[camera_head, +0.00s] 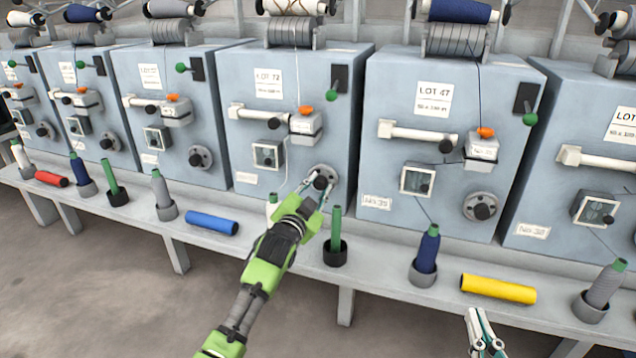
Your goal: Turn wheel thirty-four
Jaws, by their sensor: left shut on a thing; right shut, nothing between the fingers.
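The wheel (326,175) is a small round grey disc with a dark hub, low on the front of the grey-blue machine marked LOT 72 (268,83). The number plate of this machine (246,178) is too small to read. My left gripper (318,184) is shut on the wheel's dark hub, and its fingers and green arm hide part of the wheel and the ledge below. My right gripper (484,340) is shut and empty at the bottom edge, in front of the ledge and well away from the wheel.
A long ledge (375,278) runs below the row of machines. A green tube in a dark cup (336,250), a blue bobbin (427,250), a yellow roll (498,289) and a blue roll (212,223) are on it. The LOT 47 machine (405,75) stands to the right.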

